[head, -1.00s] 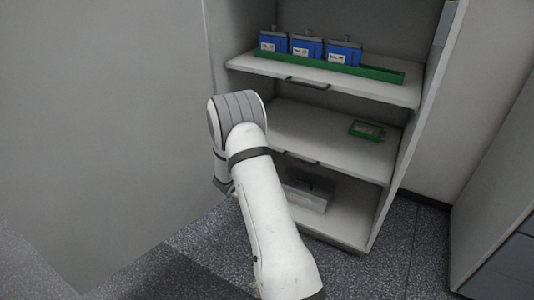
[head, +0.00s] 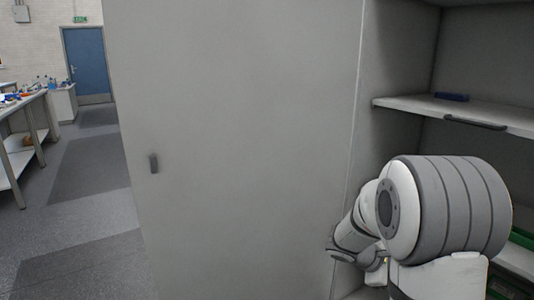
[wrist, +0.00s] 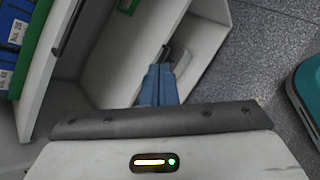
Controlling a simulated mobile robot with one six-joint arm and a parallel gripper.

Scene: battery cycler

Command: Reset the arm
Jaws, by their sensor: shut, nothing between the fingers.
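My arm shows at the lower right of the head view, folded in front of the open cabinet. My gripper (wrist: 159,72) is in the wrist view, its two blue-grey fingers together with nothing between them. It points towards the lower part of the cabinet and touches nothing that I can see. In the head view the fingers cannot be made out behind the arm links.
A cabinet shelf (head: 407,107) holds a small blue item (head: 452,97). Blue battery units (wrist: 16,28) and a green tray (wrist: 32,48) show in the wrist view. Open floor (head: 85,190) lies left, beside a bench (head: 25,118).

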